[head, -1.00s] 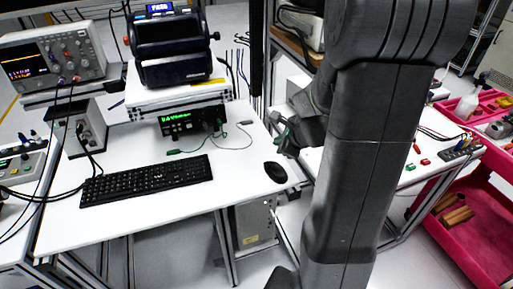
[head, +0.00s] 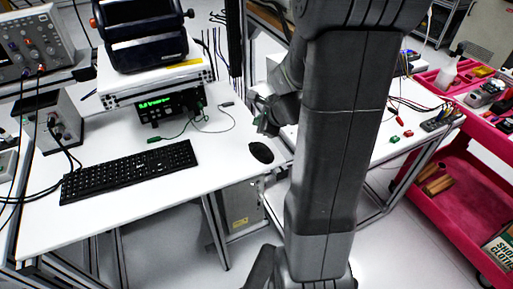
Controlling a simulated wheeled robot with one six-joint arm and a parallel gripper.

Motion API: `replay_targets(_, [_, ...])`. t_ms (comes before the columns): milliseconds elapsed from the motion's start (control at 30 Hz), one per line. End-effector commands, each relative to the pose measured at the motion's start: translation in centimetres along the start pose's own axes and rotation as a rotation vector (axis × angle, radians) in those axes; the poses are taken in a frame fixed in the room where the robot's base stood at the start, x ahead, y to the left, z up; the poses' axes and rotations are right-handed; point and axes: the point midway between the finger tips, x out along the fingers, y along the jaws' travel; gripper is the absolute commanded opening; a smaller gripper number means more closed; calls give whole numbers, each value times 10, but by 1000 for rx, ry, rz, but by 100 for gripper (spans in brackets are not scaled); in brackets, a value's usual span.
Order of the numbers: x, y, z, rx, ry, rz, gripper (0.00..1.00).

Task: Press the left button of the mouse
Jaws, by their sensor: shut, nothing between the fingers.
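The black mouse (head: 261,152) lies on the white table near its right edge, to the right of the keyboard. My gripper (head: 262,122) is just beyond and above the mouse in the picture, at the end of my dark arm, and appears apart from it. The gripper is small here and partly merges with the arm behind it; its fingers look closed and hold nothing. The mouse's buttons are too small to tell apart.
A black keyboard (head: 130,171) lies left of the mouse on the white table (head: 190,215). A device with a green display (head: 168,106) and loose cables stands behind. A pink cart (head: 440,200) is at the right. The tabletop between keyboard and mouse is clear.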

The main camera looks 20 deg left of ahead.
Motion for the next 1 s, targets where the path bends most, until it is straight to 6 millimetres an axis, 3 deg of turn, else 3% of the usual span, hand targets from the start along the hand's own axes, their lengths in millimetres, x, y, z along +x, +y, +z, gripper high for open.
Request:
replay_targets(500, [47,34,-34,-1,0,0,0])
replay_targets(1000, [50,36,-37,0,0,0,0])
